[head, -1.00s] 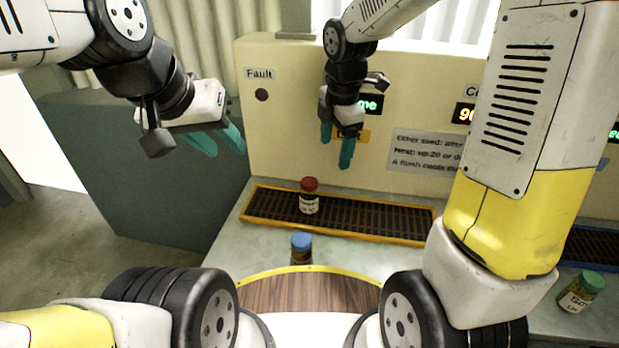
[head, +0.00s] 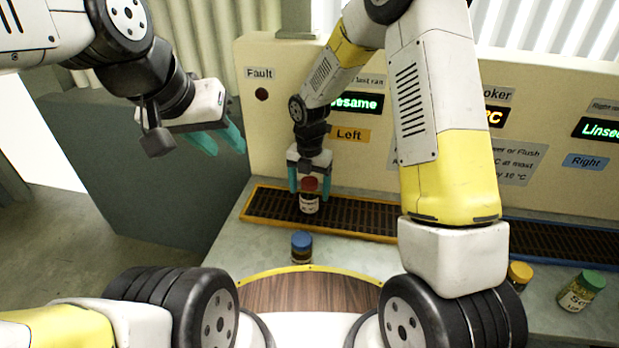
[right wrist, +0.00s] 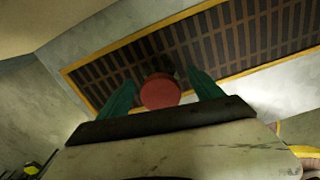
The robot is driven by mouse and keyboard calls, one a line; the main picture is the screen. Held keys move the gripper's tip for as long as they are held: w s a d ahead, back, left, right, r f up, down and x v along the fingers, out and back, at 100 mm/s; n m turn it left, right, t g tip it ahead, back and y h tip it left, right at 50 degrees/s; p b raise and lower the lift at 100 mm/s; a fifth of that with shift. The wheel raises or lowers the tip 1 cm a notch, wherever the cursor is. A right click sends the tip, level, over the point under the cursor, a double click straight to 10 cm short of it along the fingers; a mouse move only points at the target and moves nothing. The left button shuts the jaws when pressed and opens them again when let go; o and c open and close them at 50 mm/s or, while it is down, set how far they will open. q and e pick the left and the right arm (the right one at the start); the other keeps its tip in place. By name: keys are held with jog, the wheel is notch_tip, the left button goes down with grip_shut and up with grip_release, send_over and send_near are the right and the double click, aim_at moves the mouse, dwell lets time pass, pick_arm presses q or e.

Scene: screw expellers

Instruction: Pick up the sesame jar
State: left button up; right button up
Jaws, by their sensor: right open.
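A red-capped jar (head: 309,203) stands upright on the yellow-framed grate; its small label is too blurred to read. My right gripper (head: 310,191) is open above it, with one teal finger on each side of the red cap. In the right wrist view the red cap (right wrist: 160,91) sits between the two fingers, with no clear contact. A green-capped jar (head: 581,292) at the far right has a label that seems to begin "Se". My left gripper (head: 219,143) is open and empty at the upper left, away from the jars.
A blue-capped jar (head: 301,247) stands in front of the yellow-framed grate (head: 364,222). A yellow-capped jar (head: 519,275) is partly hidden by my right arm. The panel (head: 262,130) rises behind the grate. A second, blue-framed grate (head: 560,246) lies to the right.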

jog(key=shift+f, duration=0.55)
grip_shut()
